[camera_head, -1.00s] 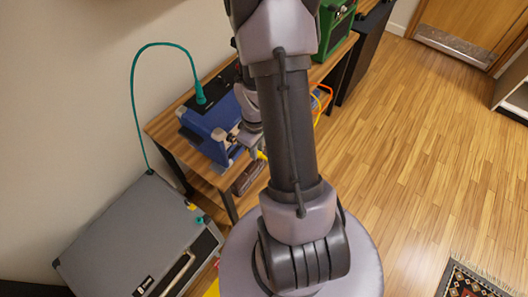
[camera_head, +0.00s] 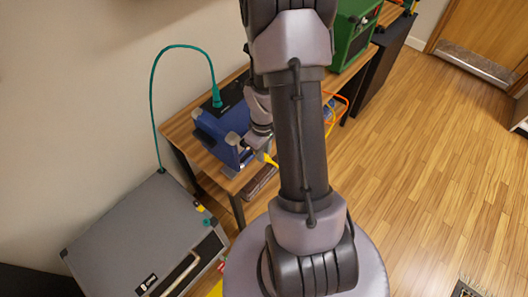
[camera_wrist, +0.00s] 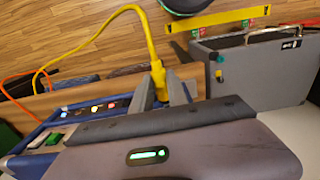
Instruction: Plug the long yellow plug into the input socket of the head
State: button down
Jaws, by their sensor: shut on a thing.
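The blue head (camera_head: 222,132) stands on the wooden table, with a teal plug (camera_head: 216,97) standing in its top. Its panel (camera_wrist: 88,114), with a row of small lights and knobs, shows in the wrist view left of my gripper. My gripper (camera_wrist: 162,90) is shut on the long yellow plug (camera_wrist: 160,80), whose yellow cable (camera_wrist: 133,8) loops up and left. In the head view my gripper (camera_head: 262,146) is close in front of the blue head's right side, with the yellow plug (camera_head: 269,159) just below it. The plug's tip is hidden, and I cannot tell which socket it faces.
A grey cabinet (camera_head: 140,235) with the teal cable (camera_head: 153,100) stands at lower left; it also shows in the wrist view (camera_wrist: 262,75). A green amp (camera_head: 352,38) is farther along the table. An orange cable (camera_wrist: 14,76) hangs nearby.

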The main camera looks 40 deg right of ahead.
jog(key=shift+w+a, duration=0.1)
jog(key=shift+w, duration=0.9)
dwell(1.2)
jog(key=c, duration=1.2)
grip_release()
notch_tip(320, 180, up, 18)
jog(key=f+p, duration=0.1)
jog(key=p, duration=0.4)
jog(key=a+r+m+t+b, duration=0.1)
jog(key=a+r+t+b, duration=0.1)
jog(key=a+b, duration=0.3)
jog(key=a+r+m+t+b, duration=0.1)
jog(key=a+r+m+b, duration=0.15)
jog(key=a, duration=0.55)
jog(key=s+a+r+m+t+y+b, duration=0.1)
jog(key=s+a+m+t+y+b, duration=0.1)
jog(key=s+a+b, duration=0.3)
jog(key=s+a, duration=0.4)
jog(key=a, duration=0.2)
jog(key=shift+s+t, duration=0.15)
jog(key=shift+t, duration=0.25)
